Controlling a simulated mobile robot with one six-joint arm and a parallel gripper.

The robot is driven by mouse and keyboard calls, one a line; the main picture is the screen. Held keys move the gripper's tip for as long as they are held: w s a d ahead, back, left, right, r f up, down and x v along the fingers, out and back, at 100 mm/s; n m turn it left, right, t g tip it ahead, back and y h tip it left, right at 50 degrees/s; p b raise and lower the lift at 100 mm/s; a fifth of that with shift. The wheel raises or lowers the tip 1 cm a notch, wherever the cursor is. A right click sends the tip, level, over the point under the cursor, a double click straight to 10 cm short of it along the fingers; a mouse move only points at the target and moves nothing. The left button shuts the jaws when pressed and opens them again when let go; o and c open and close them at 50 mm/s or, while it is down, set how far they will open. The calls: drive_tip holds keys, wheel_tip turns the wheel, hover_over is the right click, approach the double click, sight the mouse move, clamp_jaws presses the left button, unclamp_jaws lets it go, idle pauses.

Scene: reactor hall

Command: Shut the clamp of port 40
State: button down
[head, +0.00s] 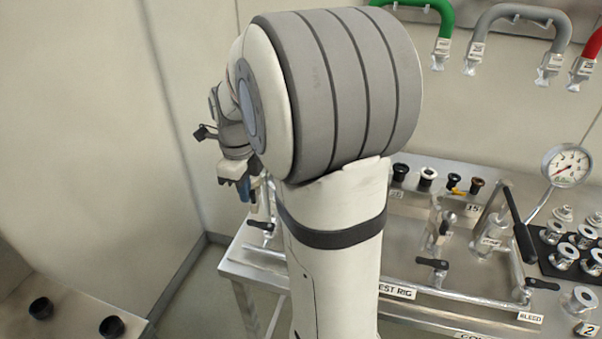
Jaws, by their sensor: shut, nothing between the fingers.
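My gripper (247,188) is in the air at the left end of the steel test rig bench (236,268), partly hidden behind my own arm. Its blue-tipped fingers point down and are shut, with nothing seen between them. A dark clamp handle (262,226) shows just below it, on the bench's left end; whether they touch cannot be told. No label 40 is readable; my arm hides the left part of the row.
Black-handled valves (437,264) and a long black lever (520,226) stand on the bench. A pressure gauge (567,165) and metal fittings on a black mat (547,268) are at right. Coloured hoses (442,40) hang on the wall. A side table (75,305) is at lower left.

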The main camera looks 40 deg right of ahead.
drive_tip(key=shift+s+d, duration=0.3)
drive_tip(key=shift+s, duration=0.15)
drive_tip(key=shift+s+d, duration=1.25)
drive_tip(key=shift+d, duration=4.25)
wheel_tip(320, 180, up, 7)
drive_tip(key=a+p, duration=0.1)
drive_tip(key=p, duration=0.4)
drive_tip(key=shift+s, duration=0.25)
